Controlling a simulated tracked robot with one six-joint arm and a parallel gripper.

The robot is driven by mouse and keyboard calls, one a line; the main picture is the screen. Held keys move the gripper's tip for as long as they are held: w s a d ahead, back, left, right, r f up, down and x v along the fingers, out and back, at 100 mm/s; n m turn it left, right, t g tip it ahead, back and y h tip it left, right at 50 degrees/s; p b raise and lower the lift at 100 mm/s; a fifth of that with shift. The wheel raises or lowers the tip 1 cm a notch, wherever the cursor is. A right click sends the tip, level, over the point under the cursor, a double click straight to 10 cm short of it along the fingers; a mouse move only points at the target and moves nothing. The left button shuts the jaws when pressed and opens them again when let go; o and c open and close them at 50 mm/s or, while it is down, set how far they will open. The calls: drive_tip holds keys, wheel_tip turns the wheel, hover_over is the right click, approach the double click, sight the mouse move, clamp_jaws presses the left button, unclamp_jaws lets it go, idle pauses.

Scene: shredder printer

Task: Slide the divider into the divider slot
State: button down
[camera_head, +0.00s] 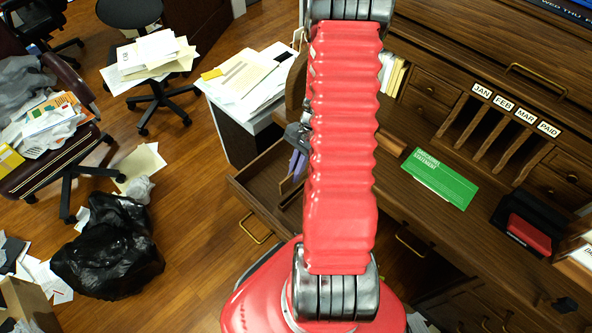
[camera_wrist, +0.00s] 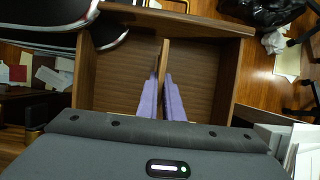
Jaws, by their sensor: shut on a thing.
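My gripper (camera_wrist: 161,82) has two purple fingers shut on the divider (camera_wrist: 164,56), a thin brown wooden board. In the head view the drawer (camera_head: 237,193) is pulled out of the desk, and my purple fingers (camera_head: 298,164) show partly beside my red arm. The divider slot is not clearly visible, so I cannot tell how the divider sits in it. My wrist hides the near part of the drawer in the wrist view.
The wooden desk (camera_head: 405,205) stands right of my arm, with a green card (camera_head: 440,178) and labelled pigeonholes (camera_head: 495,130). A paper-topped cabinet (camera_head: 230,125) stands close behind the drawer. A black bag (camera_head: 112,247) lies on the floor at left.

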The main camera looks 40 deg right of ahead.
idle(0.3)
drive_tip(key=shift+f, duration=2.9)
drive_tip(key=shift+f, duration=1.95)
drive_tip(key=c, duration=2)
unclamp_jaws()
drive_tip(key=shift+o, duration=0.8)
drive_tip(key=shift+r, duration=0.15)
drive_tip(key=v, duration=1.3)
drive_tip(key=shift+w+d+r, duration=0.1)
drive_tip(key=shift+d+r, duration=0.05)
drive_tip(key=shift+n, duration=0.3)
